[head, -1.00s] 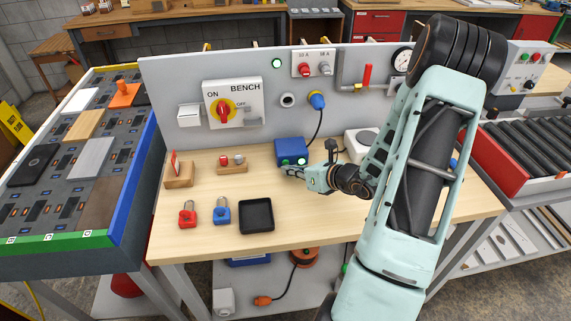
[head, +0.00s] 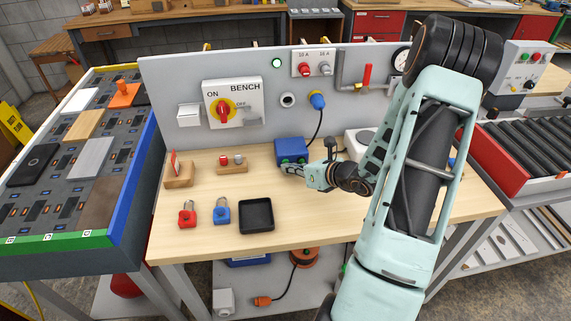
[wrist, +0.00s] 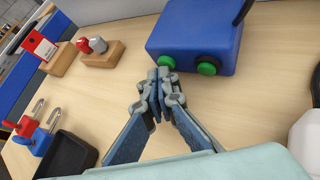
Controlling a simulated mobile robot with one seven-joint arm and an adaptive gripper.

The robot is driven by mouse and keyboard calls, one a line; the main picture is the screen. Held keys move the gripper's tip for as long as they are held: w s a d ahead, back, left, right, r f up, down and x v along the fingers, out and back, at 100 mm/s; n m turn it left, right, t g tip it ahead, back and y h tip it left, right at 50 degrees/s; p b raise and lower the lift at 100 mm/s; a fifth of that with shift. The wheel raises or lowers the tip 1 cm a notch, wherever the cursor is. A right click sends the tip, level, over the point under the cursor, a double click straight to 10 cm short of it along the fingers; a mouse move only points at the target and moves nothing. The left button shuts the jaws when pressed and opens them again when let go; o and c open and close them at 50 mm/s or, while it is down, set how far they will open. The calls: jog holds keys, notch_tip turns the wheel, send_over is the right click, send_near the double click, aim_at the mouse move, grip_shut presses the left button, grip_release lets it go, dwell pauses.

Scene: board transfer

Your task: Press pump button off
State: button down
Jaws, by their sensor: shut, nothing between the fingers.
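The blue pump box (head: 290,149) stands on the bench against the grey back panel, with a cable rising from its top. In the wrist view the blue box (wrist: 200,35) shows two round green parts on its front, a left one (wrist: 166,63) and a right one (wrist: 207,67). Both look dull green. My gripper (wrist: 160,73) is shut and empty, its fingertips right at the left green part and covering some of its lower edge. I cannot tell whether they touch it. In the head view my gripper (head: 285,168) is just in front of the box.
A black tray (head: 256,231), a red padlock (head: 187,218) and a blue padlock (head: 221,215) lie to the front left. Wooden blocks (head: 180,182) with red parts stand behind them. A white object (head: 357,138) stands right of the box. The bench front centre is clear.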

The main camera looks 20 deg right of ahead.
aim_at(292, 192)
jog(key=shift+s, duration=0.1)
jog(key=shift+s+a, duration=0.1)
jog(key=shift+s, duration=0.2)
jog(key=shift+s+a+b, duration=0.25)
jog(key=shift+s+a, duration=0.05)
jog(key=shift+s, duration=0.65)
jog(key=shift+s+a+b, duration=0.25)
jog(key=shift+s+b, duration=0.05)
jog(key=shift+s, duration=0.7)
jog(key=shift+s+a+b, duration=0.25)
jog(key=shift+s+a, duration=0.05)
jog(key=shift+s, duration=0.65)
jog(key=shift+w, duration=0.1)
